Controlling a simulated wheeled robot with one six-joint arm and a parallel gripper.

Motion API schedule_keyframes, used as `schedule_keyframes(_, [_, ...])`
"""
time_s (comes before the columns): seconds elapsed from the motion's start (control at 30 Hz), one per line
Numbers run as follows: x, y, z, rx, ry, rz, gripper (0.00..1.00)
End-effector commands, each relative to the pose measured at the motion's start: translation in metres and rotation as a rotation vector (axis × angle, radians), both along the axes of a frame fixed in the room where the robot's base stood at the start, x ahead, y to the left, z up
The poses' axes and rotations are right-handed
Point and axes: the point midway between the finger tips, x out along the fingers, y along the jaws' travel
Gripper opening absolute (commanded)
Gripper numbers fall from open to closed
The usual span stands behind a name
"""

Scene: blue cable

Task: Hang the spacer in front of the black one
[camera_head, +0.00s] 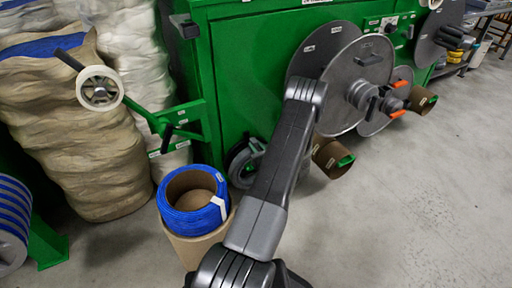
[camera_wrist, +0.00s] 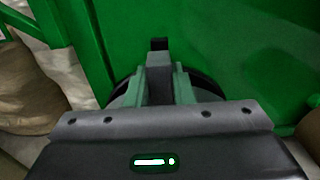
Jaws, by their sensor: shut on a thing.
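My gripper (camera_wrist: 159,78) is in the wrist view, its two jaws closed on a part that they mostly cover, which I take to be the spacer. A dark round rim (camera_wrist: 119,91) shows on both sides of the jaws, close to the green cabinet face. I cannot tell whether this rim is the held spacer or a black one behind it. In the head view a dark and grey round part (camera_head: 241,162) sits low at the cabinet front, partly behind my arm. My arm hides the gripper there.
The green cabinet (camera_head: 245,60) carries large grey reels (camera_head: 365,75) at right. A blue cable coil (camera_head: 187,218) sits on a cardboard drum (camera_head: 195,250) near my arm. A green bracket with a white wheel (camera_head: 99,89) sticks out at left, beside sacks (camera_head: 90,150).

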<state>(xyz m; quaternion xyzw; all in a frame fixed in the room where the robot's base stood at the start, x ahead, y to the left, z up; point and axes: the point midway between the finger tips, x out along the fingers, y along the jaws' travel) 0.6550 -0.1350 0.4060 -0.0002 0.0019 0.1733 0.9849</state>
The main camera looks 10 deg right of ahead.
Motion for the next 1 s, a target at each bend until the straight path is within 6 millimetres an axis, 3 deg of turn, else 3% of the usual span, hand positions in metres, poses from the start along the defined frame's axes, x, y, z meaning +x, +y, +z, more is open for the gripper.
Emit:
schedule_keyframes(0.3, [0.0002, -0.0002, -0.0003, 0.000, -0.001, 0.000, 0.00])
schedule_keyframes(0.33, [0.0002, -0.0002, -0.0003, 0.000, -0.001, 0.000, 0.25])
schedule_keyframes(0.43, [0.0002, -0.0002, -0.0004, 0.000, -0.001, 0.000, 0.45])
schedule_keyframes(0.67, [-0.0001, 0.0001, -0.0012, 0.000, 0.001, 0.000, 0.49])
schedule_keyframes(0.83, [-0.0001, 0.0001, -0.0012, 0.000, 0.001, 0.000, 0.82])
schedule_keyframes(1.0, [0.0000, 0.0000, -0.0010, 0.000, 0.000, 0.000, 0.82])
